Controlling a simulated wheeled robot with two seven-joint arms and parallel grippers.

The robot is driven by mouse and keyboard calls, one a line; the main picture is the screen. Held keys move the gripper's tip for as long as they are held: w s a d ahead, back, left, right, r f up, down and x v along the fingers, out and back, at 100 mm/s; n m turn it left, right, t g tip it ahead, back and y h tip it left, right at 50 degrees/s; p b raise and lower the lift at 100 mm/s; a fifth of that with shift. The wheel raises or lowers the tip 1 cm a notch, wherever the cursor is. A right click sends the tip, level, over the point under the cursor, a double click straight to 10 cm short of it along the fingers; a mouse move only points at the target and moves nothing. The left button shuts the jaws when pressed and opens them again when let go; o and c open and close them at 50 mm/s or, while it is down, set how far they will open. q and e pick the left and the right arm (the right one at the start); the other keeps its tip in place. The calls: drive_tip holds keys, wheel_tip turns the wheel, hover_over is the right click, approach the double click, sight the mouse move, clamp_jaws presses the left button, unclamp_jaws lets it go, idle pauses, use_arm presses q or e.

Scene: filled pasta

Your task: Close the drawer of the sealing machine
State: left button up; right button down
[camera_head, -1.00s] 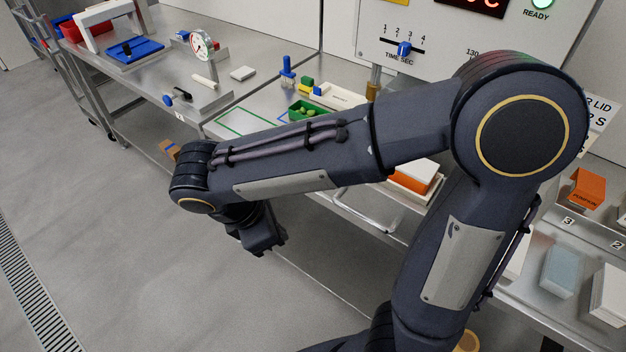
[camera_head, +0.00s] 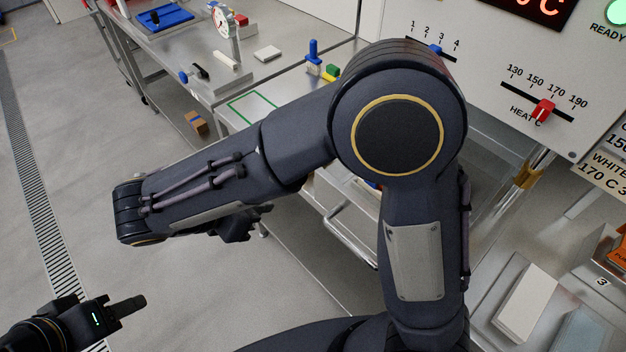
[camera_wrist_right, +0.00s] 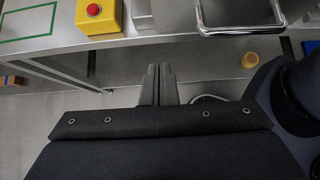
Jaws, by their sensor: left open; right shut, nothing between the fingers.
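The sealing machine (camera_head: 490,55) has a white panel with sliders and stands at the upper right of the head view. Its drawer's bent steel handle (camera_head: 345,228) shows below my right arm, sticking out from the machine's front; the arm hides most of the drawer. The handle also shows at the top of the right wrist view (camera_wrist_right: 240,32). My right gripper (camera_wrist_right: 158,68) is shut and empty, below and left of the handle and apart from it. In the head view it is partly hidden behind my forearm (camera_head: 245,222). My left gripper (camera_head: 112,303) is open and empty over the floor at lower left.
A yellow box with a red button (camera_wrist_right: 95,14) sits left of the handle in the wrist view. A steel bench (camera_head: 290,50) with a gauge (camera_head: 223,20) stands at the back left. White blocks (camera_head: 525,303) lie at lower right. The floor (camera_head: 80,180) at left is clear.

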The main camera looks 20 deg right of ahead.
drive_tip(key=x, duration=0.4)
drive_tip(key=r+p+x, duration=0.1)
drive_tip(key=x, duration=0.3)
drive_tip(key=d+x, duration=0.1)
drive_tip(key=x, duration=0.2)
drive_tip(key=shift+w+d+p, duration=0.35)
drive_tip(key=shift+d, duration=0.05)
drive_tip(key=shift+w+d+f, duration=0.1)
drive_tip(key=shift+w+d, duration=0.1)
drive_tip(key=shift+d, duration=0.3)
drive_tip(key=w+d, duration=0.3)
drive_tip(key=d, duration=0.4)
drive_tip(key=w+d, duration=0.3)
drive_tip(key=d, duration=0.5)
drive_tip(key=w+d, duration=0.3)
drive_tip(key=d, duration=0.5)
drive_tip(key=shift+w+d, duration=0.1)
drive_tip(key=shift+w, duration=0.15)
drive_tip(key=shift+w+d, duration=0.1)
drive_tip(key=shift+d, duration=0.15)
drive_tip(key=shift+d+r, duration=0.1)
drive_tip(key=shift+r, duration=0.1)
